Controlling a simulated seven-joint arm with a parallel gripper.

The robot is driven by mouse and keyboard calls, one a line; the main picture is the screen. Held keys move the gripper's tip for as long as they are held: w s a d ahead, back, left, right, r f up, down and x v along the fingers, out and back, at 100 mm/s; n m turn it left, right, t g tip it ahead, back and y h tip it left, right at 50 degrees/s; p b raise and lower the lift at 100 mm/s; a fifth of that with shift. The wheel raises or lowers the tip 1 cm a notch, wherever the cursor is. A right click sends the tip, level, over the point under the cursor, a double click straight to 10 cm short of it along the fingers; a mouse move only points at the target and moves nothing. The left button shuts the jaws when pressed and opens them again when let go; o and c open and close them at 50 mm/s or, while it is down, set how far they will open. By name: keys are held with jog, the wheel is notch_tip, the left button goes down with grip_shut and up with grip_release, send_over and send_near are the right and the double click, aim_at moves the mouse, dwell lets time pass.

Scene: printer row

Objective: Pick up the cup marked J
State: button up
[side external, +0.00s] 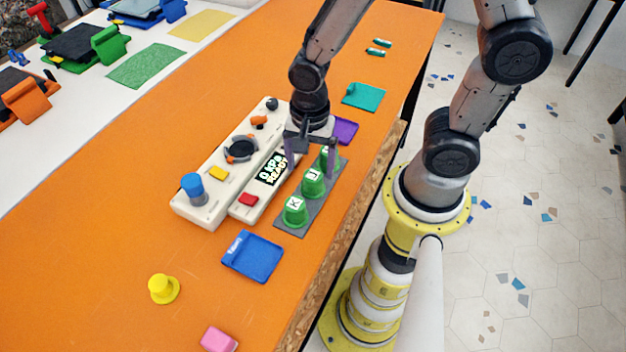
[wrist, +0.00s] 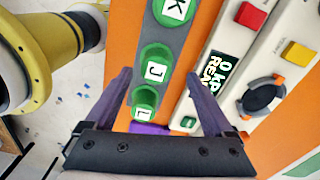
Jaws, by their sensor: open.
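Three green cups with white letter labels stand in a row on a dark grey strip (side external: 285,228). The cup marked J (side external: 313,184) is in the middle, and it also shows in the wrist view (wrist: 154,58). The cup marked K (side external: 295,212) is at the near end, and the cup marked L (wrist: 146,100) at the far end. My gripper (side external: 310,163) is open and empty, pointing down above the row near the J and L cups. In the wrist view its fingertips (wrist: 158,75) appear either side of the J cup. In the side view a finger partly hides the L cup.
A white console with a screen (side external: 273,168), buttons and a blue knob (side external: 192,187) stands close left of the strip. A blue tray (side external: 252,257) lies nearer, a purple pad (side external: 345,131) beyond. A yellow peg (side external: 163,289) and pink block (side external: 219,340) lie in front.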

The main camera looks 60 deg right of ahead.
aim_at(313, 175)
jog(key=f, duration=0.4)
jog(key=shift+s+f, duration=0.15)
jog(key=shift+s, duration=0.2)
grip_shut()
